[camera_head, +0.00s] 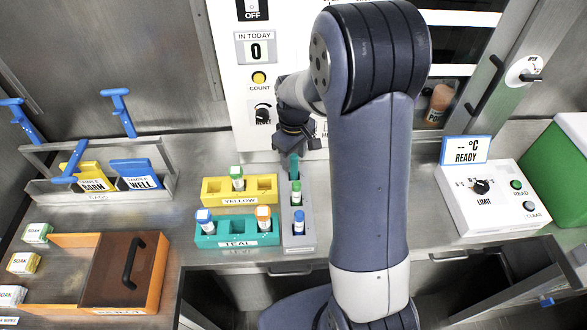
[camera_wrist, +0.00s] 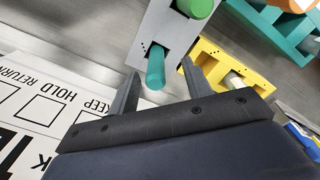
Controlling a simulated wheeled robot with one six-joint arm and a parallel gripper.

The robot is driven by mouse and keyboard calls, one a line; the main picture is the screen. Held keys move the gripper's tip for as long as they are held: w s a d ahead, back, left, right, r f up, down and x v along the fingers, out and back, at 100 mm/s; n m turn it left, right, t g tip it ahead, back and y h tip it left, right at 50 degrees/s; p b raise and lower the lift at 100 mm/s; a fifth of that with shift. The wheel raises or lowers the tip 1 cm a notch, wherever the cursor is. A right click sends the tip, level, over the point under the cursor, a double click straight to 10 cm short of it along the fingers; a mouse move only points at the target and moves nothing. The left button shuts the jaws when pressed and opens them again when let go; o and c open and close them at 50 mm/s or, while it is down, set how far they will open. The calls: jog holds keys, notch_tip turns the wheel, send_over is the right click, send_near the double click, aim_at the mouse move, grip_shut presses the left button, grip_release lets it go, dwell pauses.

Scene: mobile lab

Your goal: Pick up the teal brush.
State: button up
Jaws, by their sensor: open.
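The teal brush (camera_head: 293,168) stands in the far end of a narrow grey rack (camera_head: 298,240), just below my gripper (camera_head: 295,145). Only its upper part shows in the head view. In the wrist view the teal brush (camera_wrist: 156,70) shows as a teal rounded handle rising from a slot in the grey rack (camera_wrist: 160,25). My gripper (camera_wrist: 160,78) is open, with one finger on each side of the handle in this view. I cannot tell whether either finger touches it.
A green-capped tube (camera_head: 297,190) and a blue-capped tube (camera_head: 299,216) stand in the same grey rack. A yellow rack (camera_head: 262,189) and a teal rack (camera_head: 237,240) with capped tubes sit close to its left. The panel (camera_head: 232,70) stands behind.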

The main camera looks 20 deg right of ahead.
aim_at(294, 168)
jog(key=shift+s+f, duration=0.1)
jog(key=shift+f, duration=0.45)
jog(key=shift+w+d+f+p, duration=0.1)
jog(key=shift+w+f+p, duration=0.15)
jog(key=shift+f, duration=0.6)
jog(key=shift+w+f+p, duration=0.1)
jog(key=shift+f+p, duration=0.2)
jog(key=shift+f, duration=0.6)
jog(key=shift+w+d+f+p, duration=0.1)
jog(key=shift+w+f+p, duration=0.15)
jog(key=shift+f, duration=0.6)
jog(key=shift+s, duration=0.1)
grip_shut()
